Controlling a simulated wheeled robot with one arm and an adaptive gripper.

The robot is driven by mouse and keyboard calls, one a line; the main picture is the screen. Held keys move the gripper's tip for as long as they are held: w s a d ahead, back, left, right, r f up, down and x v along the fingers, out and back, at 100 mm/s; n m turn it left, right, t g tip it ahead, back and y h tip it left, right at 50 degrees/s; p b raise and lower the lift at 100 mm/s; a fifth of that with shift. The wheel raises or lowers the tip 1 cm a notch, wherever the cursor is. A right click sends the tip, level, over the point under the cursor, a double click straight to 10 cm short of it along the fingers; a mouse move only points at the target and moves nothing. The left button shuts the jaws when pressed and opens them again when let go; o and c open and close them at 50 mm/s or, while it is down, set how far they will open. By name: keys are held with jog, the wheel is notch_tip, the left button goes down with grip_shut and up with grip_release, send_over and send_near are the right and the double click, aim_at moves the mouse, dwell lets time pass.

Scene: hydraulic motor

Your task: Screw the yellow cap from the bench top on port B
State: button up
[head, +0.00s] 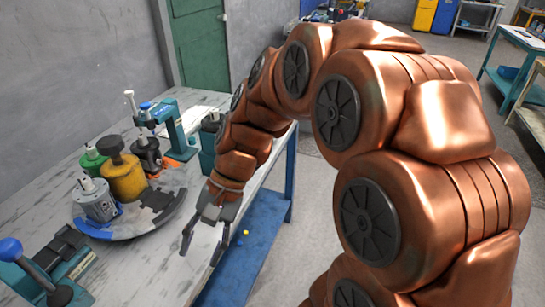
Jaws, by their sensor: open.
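A tiny yellow piece (246,232) shows just right of the bench's front edge, against the blue lower shelf. It may be the yellow cap, but it is too small to be sure, and I cannot tell what it rests on. My gripper (201,256) hangs over the bench top near the front edge, fingers apart and pointing down, with nothing visible between them. The yellow piece is to the right of the fingers. A grey motor-like unit (97,203) and a yellow one (124,178) stand on a round fixture left of my gripper. No port B marking is readable.
The bench (150,262) is bare below my gripper. A dark and blue-grey curved fixture rim (150,218) lies to the left. A teal press (172,125) stands behind, and a blue-knobbed lever device (35,270) at front left. The blue lower shelf (250,262) is at right.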

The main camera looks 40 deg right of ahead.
jog(key=w+d+f+m+t+y+b, duration=0.1)
jog(key=w+d+m+t+y+b, duration=0.35)
jog(key=w, duration=0.45)
jog(key=w+d+f+m+t+y+b, duration=0.1)
jog(key=w+d+f+m+t+b, duration=0.15)
jog(key=w+d+m, duration=0.4)
jog(key=w+d+m+t+b, duration=0.3)
jog(key=d+t, duration=0.1)
jog(key=d, duration=0.7)
jog(key=w+d+m+t+b, duration=0.3)
jog(key=d+t, duration=0.1)
jog(key=d, duration=0.7)
jog(key=x, duration=0.8)
jog(key=shift+w+f, duration=0.4)
jog(key=shift+f, duration=0.1)
jog(key=shift+a+r+h+p, duration=0.15)
jog(key=shift+h+p, duration=0.1)
jog(key=shift+p, duration=0.2)
grip_shut()
